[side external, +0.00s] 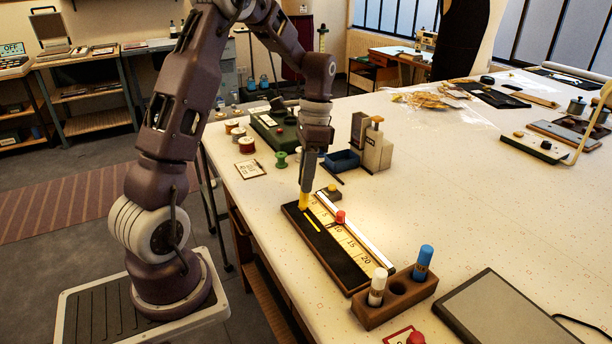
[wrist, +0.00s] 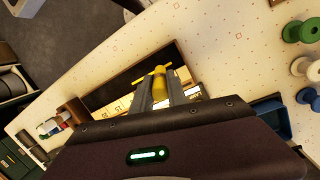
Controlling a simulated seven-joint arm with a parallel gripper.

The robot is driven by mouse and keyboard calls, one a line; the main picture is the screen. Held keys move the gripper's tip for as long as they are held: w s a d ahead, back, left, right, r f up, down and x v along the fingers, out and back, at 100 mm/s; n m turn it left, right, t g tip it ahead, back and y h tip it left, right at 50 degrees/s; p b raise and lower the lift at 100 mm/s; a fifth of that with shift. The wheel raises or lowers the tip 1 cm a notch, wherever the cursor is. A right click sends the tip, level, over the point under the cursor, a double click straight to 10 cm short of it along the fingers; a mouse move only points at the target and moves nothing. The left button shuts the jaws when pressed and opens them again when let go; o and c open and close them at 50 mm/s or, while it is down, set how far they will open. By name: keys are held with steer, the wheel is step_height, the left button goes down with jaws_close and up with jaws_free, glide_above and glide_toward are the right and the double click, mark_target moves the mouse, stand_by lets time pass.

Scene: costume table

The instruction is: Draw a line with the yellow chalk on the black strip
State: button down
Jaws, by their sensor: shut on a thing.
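My gripper (side external: 305,186) is shut on the yellow chalk (side external: 303,202) above the far end of the black strip (side external: 338,260). The chalk's lower end is at or very near the strip; I cannot tell whether it touches. A short yellow line (side external: 312,222) shows on the strip, running from near the chalk toward the viewer. In the wrist view the chalk (wrist: 160,80) stands between my gripper's fingers (wrist: 161,92), over the black strip (wrist: 108,92). A yellow mark (wrist: 140,79) extends left of it.
A numbered ruler (side external: 352,246) with a red knob (side external: 340,216) lies beside the strip. A wooden holder (side external: 396,301) with white and blue sticks stands at its near end. A beige bottle (side external: 376,150) and blue tray (side external: 342,161) stand behind.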

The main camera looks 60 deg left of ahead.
steer(key=shift+f, duration=0.3)
steer(key=shift+d+r, duration=0.1)
stand_by(0.3)
steer(key=shift+s+d+v, duration=0.1)
steer(key=shift+s+v, duration=0.1)
steer(key=shift+v, duration=0.8)
steer(key=shift+s+d+v, duration=0.1)
steer(key=shift+s+v, duration=0.05)
steer(key=shift+v, duration=0.8)
steer(key=shift+s+d+v, duration=0.1)
steer(key=shift+s+v, duration=0.1)
steer(key=shift+v, duration=0.8)
steer(key=shift+r, duration=0.1)
steer(key=w+d+r, duration=0.2)
steer(key=w+d, duration=0.6)
steer(key=d, duration=0.5)
